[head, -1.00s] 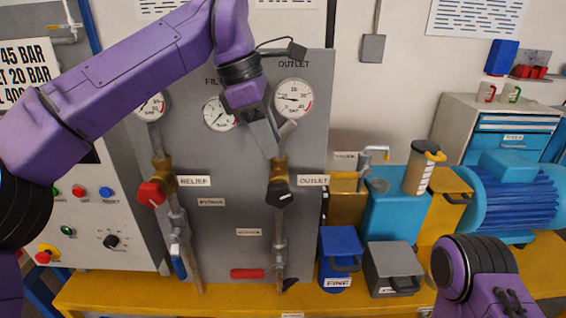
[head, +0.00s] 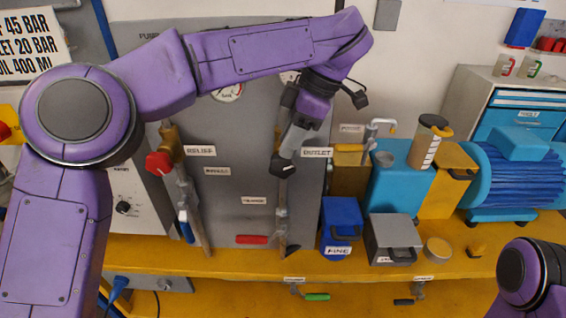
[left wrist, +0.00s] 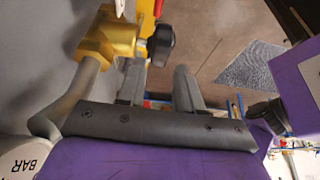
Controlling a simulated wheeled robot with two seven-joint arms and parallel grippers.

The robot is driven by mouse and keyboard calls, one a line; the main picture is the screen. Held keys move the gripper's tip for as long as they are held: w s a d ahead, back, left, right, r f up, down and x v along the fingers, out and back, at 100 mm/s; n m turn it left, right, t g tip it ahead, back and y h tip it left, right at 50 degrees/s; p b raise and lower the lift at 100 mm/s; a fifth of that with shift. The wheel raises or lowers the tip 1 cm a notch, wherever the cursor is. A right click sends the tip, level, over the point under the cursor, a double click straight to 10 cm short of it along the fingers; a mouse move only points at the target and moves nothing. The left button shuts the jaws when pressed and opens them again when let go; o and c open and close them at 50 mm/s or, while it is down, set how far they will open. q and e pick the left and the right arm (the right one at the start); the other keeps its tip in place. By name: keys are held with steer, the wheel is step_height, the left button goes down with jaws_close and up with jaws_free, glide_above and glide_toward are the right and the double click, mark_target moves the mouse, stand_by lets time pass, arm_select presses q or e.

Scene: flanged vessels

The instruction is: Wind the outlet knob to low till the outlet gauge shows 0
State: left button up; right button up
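The outlet knob (head: 282,167) is black and sits on the brass outlet valve, left of the OUTLET label (head: 317,153). It also shows in the left wrist view (left wrist: 161,46), beside the brass valve body (left wrist: 108,38). My left gripper (head: 287,152) is right above the knob in the head view. In the left wrist view its two fingers (left wrist: 158,72) are apart and empty, with the knob just beyond their tips. I cannot tell whether they touch it. The outlet gauge is mostly hidden behind my left arm; its needle cannot be read. My right gripper is out of view.
The red relief knob (head: 158,163) is to the left on the same grey panel (head: 235,185). A blue box (head: 341,218), a grey box (head: 391,236) and a blue motor (head: 520,175) stand on the yellow bench (head: 350,265) to the right. A gauge marked BAR (left wrist: 25,160) is close to the left wrist.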

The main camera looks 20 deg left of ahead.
mark_target(271, 160)
arm_select(q)
steer(key=x, duration=0.3)
steer(key=shift+f, duration=0.25)
steer(key=shift+a+f, duration=0.25)
steer(key=shift+f, duration=0.2)
steer(key=shift+b, duration=0.3)
jaws_close()
steer(key=h+b, duration=0.1)
steer(key=b, duration=0.1)
steer(key=h+b, duration=0.1)
steer(key=shift+s+a+f+t+h, duration=0.15)
steer(key=shift+a+f+t+h, duration=0.15)
steer(key=shift+t, duration=0.1)
steer(key=h+b, duration=0.3)
steer(key=a+f+t+h+b, duration=0.1)
steer(key=h+b, duration=0.1)
steer(key=b, duration=0.2)
steer(key=t+h+b, duration=0.1)
steer(key=h+b, duration=0.2)
steer(key=b, duration=0.1)
steer(key=shift+s+a+f+h, duration=0.2)
steer(key=shift+a+h, duration=0.05)
steer(key=shift+h, duration=0.05)
steer(key=shift+r+t+h+b, duration=0.1)
steer(key=shift+t+h+b, duration=0.4)
steer(key=shift+b, duration=0.6)
